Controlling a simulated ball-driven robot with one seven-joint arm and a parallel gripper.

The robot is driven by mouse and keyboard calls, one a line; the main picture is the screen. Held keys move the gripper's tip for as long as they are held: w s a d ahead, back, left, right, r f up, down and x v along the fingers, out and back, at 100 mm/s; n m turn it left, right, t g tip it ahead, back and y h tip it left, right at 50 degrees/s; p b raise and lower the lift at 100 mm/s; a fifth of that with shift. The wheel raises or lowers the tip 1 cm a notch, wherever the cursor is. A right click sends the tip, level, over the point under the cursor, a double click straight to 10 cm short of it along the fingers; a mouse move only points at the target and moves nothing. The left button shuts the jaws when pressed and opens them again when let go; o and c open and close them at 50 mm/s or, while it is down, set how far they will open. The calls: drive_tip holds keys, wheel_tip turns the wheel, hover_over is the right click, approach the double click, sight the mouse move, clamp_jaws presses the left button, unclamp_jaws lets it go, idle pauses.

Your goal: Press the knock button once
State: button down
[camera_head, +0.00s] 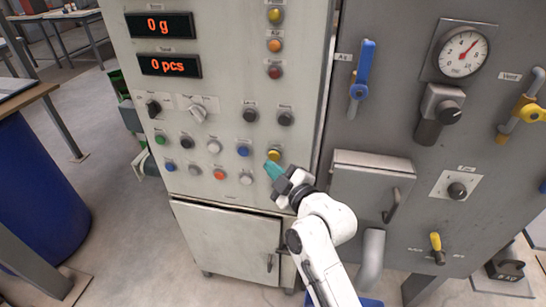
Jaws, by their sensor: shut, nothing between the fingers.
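The control panel (235,85) carries rows of push buttons with labels too small to read, so I cannot tell by label which is the knock button. A yellow button (273,154) sits at the right of the middle row. My gripper (272,169) is shut and empty, its teal fingertips just below that button in the picture. I cannot tell whether they touch it. A white button (246,179) is to the lower left of my gripper, and a blue button (243,151) is left of the yellow one.
Close to the right are a blue lever (361,75), a grey box with a handle (371,187) and a pressure gauge (462,52). A blue drum (40,185) stands at left. Floor between drum and panel is clear.

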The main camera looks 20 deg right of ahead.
drive_tip(key=s+a+p, duration=0.1)
drive_tip(key=s, duration=0.1)
drive_tip(key=s+a+p, duration=0.1)
drive_tip(key=s+a, duration=0.1)
drive_tip(key=shift+s+a, duration=0.15)
drive_tip(key=shift+s, duration=0.1)
idle(0.8)
drive_tip(key=s+d+f+m+g+h, duration=0.1)
drive_tip(key=s+d+f+m+g, duration=0.3)
drive_tip(key=s+f+g, duration=0.55)
drive_tip(key=s+d+f+m+g+h, duration=0.25)
drive_tip(key=s+f+m, duration=0.3)
drive_tip(key=s, duration=0.85)
drive_tip(key=s+d+f+m+g, duration=0.1)
drive_tip(key=s+g, duration=0.3)
drive_tip(key=s, duration=0.7)
drive_tip(key=shift+s+d+f+m, duration=0.2)
drive_tip(key=shift+s+d+m, duration=0.2)
drive_tip(key=shift+d+m, duration=0.4)
drive_tip(key=c, duration=1.8)
unclamp_jaws()
drive_tip(key=shift+a, duration=0.1)
